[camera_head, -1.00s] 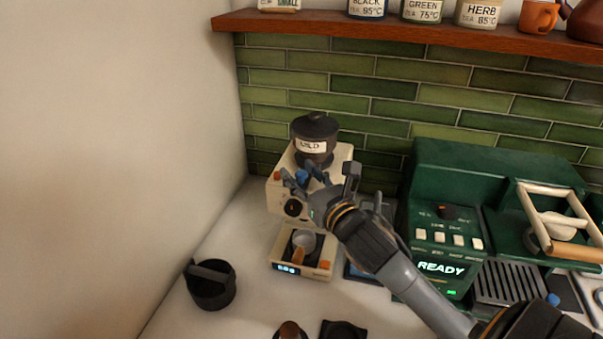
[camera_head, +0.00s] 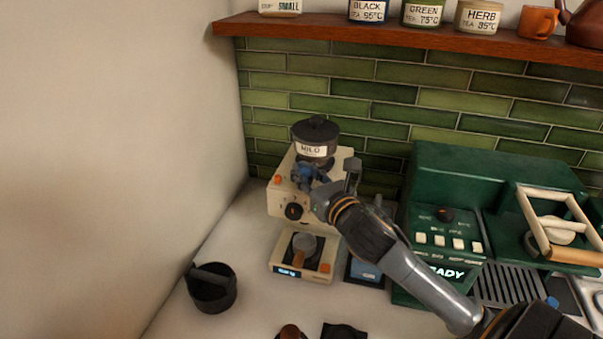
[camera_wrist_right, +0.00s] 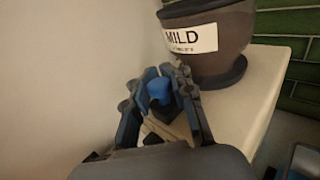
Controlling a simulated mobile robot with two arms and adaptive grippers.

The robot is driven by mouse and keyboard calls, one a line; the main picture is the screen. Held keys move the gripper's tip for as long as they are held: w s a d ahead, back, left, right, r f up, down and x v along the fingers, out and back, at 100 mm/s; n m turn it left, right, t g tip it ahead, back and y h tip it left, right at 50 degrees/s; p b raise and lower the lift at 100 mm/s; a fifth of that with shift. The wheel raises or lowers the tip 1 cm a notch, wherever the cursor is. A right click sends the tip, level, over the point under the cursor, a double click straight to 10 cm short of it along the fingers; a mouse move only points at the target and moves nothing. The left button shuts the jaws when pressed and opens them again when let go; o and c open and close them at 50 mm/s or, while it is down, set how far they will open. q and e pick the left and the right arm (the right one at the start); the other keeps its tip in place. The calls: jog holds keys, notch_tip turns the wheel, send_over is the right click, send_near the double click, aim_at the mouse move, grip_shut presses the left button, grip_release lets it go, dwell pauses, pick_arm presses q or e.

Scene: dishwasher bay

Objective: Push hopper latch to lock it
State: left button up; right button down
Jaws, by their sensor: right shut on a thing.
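The dark hopper (camera_head: 316,136) with a "MILD" label sits on top of the cream grinder (camera_head: 282,205). It also shows in the right wrist view (camera_wrist_right: 208,60), at the upper right. The blue latch (camera_wrist_right: 160,89) is between the fingers of my right gripper (camera_wrist_right: 160,80), just in front of the hopper's base. In the head view my right gripper (camera_head: 308,174) is at the grinder's top front, shut on the latch, and its fingers partly hide it. My left gripper is not in view.
A small scale (camera_head: 322,266) with a wooden-handled portafilter stands below the grinder. A black knock bin (camera_head: 211,288) is at the left. The green espresso machine (camera_head: 420,205) stands to the right. A shelf (camera_head: 400,42) runs above.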

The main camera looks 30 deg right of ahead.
jog(key=c, duration=1.2)
grip_release()
jog(key=shift+s+d, duration=0.1)
jog(key=shift+d, duration=0.05)
jog(key=shift+o, duration=0.2)
jog(key=shift+s+d, duration=0.15)
jog(key=shift+a, duration=0.2)
jog(key=shift+s, duration=0.25)
jog(key=s, duration=0.7)
jog(key=shift+s+a, duration=0.2)
jog(key=shift+s, duration=0.05)
